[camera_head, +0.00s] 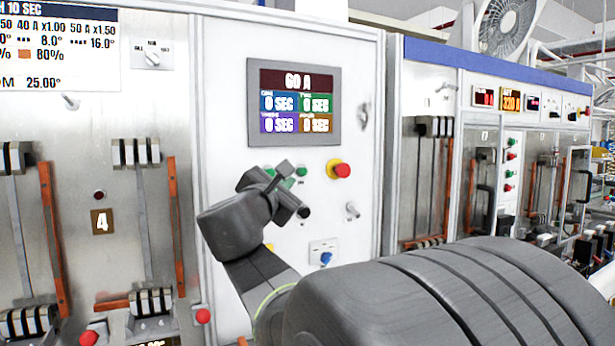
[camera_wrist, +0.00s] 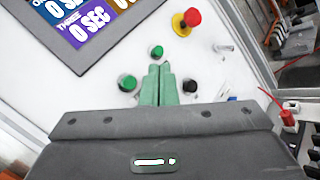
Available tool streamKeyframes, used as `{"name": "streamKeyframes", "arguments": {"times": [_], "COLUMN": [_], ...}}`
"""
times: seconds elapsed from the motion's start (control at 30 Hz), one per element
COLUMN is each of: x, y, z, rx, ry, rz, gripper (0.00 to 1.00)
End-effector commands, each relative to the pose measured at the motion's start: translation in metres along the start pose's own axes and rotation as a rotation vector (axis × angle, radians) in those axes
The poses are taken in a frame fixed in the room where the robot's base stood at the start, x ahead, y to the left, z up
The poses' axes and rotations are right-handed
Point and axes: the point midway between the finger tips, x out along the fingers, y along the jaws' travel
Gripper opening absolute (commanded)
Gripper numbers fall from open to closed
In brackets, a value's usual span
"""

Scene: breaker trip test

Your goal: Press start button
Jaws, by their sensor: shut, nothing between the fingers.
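A white control panel (camera_head: 345,200) carries several push buttons below its screen. In the wrist view a green button (camera_wrist: 156,52) is just beyond my fingertips, a second green button (camera_wrist: 127,83) is to their left, and a black button (camera_wrist: 190,86) is to their right. No label shows which one is the start button. My gripper (camera_wrist: 159,68) is shut and empty, its fingers pointing toward the panel among these buttons. Contact with the panel cannot be told. In the head view my gripper partly covers the buttons; one green button (camera_head: 301,172) shows beside it.
A screen (camera_head: 294,103) reading 60 A is above the buttons. A red mushroom button (camera_head: 339,169) on a yellow base is to their right, also in the wrist view (camera_wrist: 187,20). A metal switch (camera_head: 352,210) and a blue knob (camera_head: 326,258) are lower on the panel.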

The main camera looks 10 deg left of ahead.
Motion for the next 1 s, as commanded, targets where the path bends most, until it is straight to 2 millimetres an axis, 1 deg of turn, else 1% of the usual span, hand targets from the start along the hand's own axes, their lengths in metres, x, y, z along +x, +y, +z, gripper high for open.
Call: {"name": "streamKeyframes", "arguments": {"times": [0.13, 0.27, 0.5, 0.7, 0.83, 1.0], "x": [0.003, 0.011, 0.035, 0.051, 0.058, 0.061], "y": [0.001, 0.007, 0.025, 0.037, 0.041, 0.044], "z": [-0.002, -0.007, -0.024, -0.037, -0.042, -0.045], "rx": [0.000, 0.000, 0.000, 0.001, 0.001, 0.002], "ry": [0.001, 0.001, 0.002, 0.001, 0.001, 0.001], "rz": [-0.002, -0.003, -0.003, -0.002, -0.002, -0.002], "gripper": [0.00, 0.00, 0.00, 0.00, 0.00, 0.00]}}
